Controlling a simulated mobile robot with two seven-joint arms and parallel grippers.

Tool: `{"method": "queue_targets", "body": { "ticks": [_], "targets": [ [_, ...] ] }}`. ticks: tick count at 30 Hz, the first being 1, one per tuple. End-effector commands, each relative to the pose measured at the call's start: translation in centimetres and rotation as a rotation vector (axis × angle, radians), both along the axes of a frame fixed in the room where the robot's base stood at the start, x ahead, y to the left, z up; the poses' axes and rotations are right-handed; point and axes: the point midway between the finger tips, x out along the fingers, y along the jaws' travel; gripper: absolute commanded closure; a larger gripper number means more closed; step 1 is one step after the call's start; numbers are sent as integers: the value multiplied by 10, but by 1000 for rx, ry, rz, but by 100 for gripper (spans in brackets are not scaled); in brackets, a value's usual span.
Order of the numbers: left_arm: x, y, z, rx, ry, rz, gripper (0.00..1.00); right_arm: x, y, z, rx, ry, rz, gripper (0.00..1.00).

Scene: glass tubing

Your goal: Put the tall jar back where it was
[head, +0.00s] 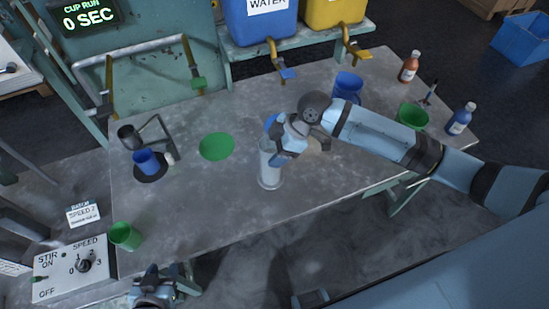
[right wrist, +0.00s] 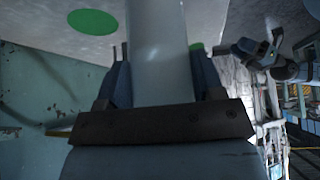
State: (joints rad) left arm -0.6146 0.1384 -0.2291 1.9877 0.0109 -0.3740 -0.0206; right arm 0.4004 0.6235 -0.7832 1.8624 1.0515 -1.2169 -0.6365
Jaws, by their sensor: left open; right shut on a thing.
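The tall jar (head: 270,174) is clear, pale glass and stands upright near the middle of the grey table. My right gripper (head: 283,137) is shut around its upper part. In the right wrist view the jar (right wrist: 159,55) runs up between the two dark fingers of my right gripper (right wrist: 160,88). I cannot tell whether its base touches the table or hangs just above it. A flat green disc (head: 217,146) lies on the table to the left of the jar. My left gripper (head: 152,287) is open and empty at the table's front edge, low in the head view.
A blue cup (head: 148,162) stands on a dark round plate at left, and a green cup (head: 125,236) near the front left. Behind my right arm are another blue cup (head: 348,87), a green cup (head: 412,116) and bottles (head: 461,119). The table's front middle is clear.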

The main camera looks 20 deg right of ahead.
Motion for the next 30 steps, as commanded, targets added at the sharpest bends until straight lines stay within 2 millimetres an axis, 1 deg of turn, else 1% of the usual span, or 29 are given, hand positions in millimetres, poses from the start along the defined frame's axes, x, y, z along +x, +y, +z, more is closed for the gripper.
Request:
{"method": "queue_targets", "body": {
  "ticks": [5, 13, 24, 25, 26, 27, 28, 30],
  "targets": [
    [0, 0, 1, 1, 1, 1, 57, 0, 0, -11, 0, 1, -1, 83],
    [0, 0, 6, -1, -3, 1, 57, 0, 0, -48, 0, 1, -2, 83],
    [0, -1, 5, -3, -4, 0, 57, 0, 0, -53, 0, -1, -1, 83],
    [0, -1, 5, -3, -4, 0, 57, 0, 0, -53, 0, -1, -1, 34],
    [0, -1, 6, -3, -3, 0, 57, 0, 0, -52, 0, -1, -1, 27],
    [0, -2, 6, -3, -3, 0, 57, 0, 0, -52, 0, -1, -1, 18],
    [0, -1, 5, -4, -3, -1, 57, 0, 0, -52, 0, -1, -1, 13],
    [0, -2, 5, -4, -3, -1, 57, 0, 0, -52, 0, -1, -1, 13]
  ]
}}
